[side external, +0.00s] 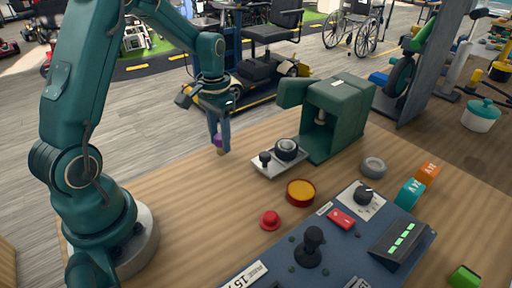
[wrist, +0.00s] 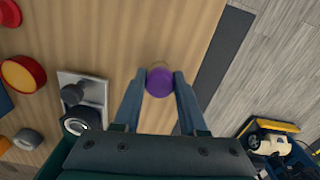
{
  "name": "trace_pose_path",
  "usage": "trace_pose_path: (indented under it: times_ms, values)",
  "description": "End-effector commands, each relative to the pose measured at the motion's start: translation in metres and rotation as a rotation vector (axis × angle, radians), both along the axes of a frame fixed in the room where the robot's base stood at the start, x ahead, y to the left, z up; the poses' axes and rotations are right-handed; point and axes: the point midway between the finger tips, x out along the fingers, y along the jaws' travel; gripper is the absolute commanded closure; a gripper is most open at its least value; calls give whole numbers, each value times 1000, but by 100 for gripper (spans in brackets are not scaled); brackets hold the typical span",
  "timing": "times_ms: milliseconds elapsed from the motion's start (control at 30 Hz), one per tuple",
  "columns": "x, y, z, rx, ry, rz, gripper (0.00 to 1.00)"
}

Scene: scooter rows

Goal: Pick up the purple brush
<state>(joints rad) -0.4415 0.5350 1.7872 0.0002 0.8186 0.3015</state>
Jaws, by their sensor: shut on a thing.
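The purple brush shows as a round purple end (wrist: 159,82) between the two fingertips in the wrist view. In the side external view a small purple part of the brush (side external: 217,140) shows between the fingers. My gripper (side external: 220,143) is shut on the brush, near the table's far edge, with the fingers pointing down. In the wrist view my gripper (wrist: 158,86) has a finger on each side of the purple end. Most of the brush is hidden by the fingers. I cannot tell whether it touches the table.
A metal plate with a black knob (side external: 265,157) and a green open-fronted housing (side external: 338,118) stand right of my gripper. The wooden table (side external: 185,200) is clear left of these.

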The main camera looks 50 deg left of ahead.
Motion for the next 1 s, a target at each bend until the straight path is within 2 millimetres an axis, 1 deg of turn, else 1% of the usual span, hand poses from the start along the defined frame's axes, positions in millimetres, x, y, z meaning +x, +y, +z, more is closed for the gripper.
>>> trace_pose_path:
  times_ms: [167, 200, 300, 500, 600, 733, 1000]
  values:
    - [1, 1, 32, 3, -8, 1, 100]
    - [-9, 9, 36, 3, -4, 7, 100]
    - [-27, 25, 50, 3, -5, 11, 100]
    - [-60, 54, 75, 4, -4, 10, 100]
    - [-72, 64, 85, 2, -2, 8, 100]
    - [-82, 73, 93, 1, -1, 5, 100]
    - [-88, 77, 97, -1, 1, -1, 100]
